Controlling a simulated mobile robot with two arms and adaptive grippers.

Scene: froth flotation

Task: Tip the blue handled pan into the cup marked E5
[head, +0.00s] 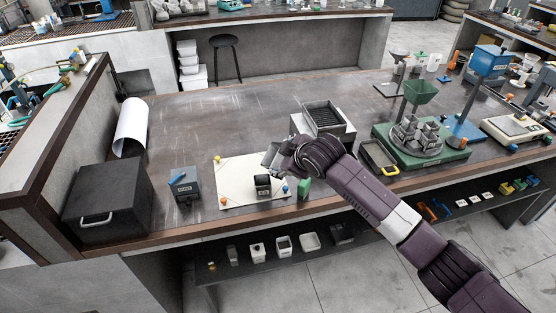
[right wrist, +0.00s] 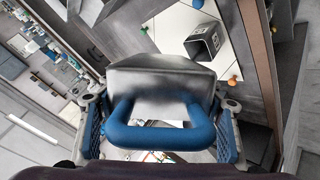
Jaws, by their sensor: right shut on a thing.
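My right gripper (head: 286,152) is shut on the blue handle (right wrist: 158,136) of a grey metal pan (right wrist: 160,82). In the head view, part of the pan (head: 270,155) shows just left of the gripper, above the table. A small dark square cup (head: 263,187) with a pale label stands upright on a cream sheet, just below and left of the gripper. In the right wrist view the cup (right wrist: 205,41) is beyond the pan's far edge, apart from it. The pan's contents are hard to make out. My left gripper is not in view.
The cream sheet (head: 232,190) has coloured pins at its corners. A small grey box (head: 185,186) and a black case (head: 108,204) stand to its left.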

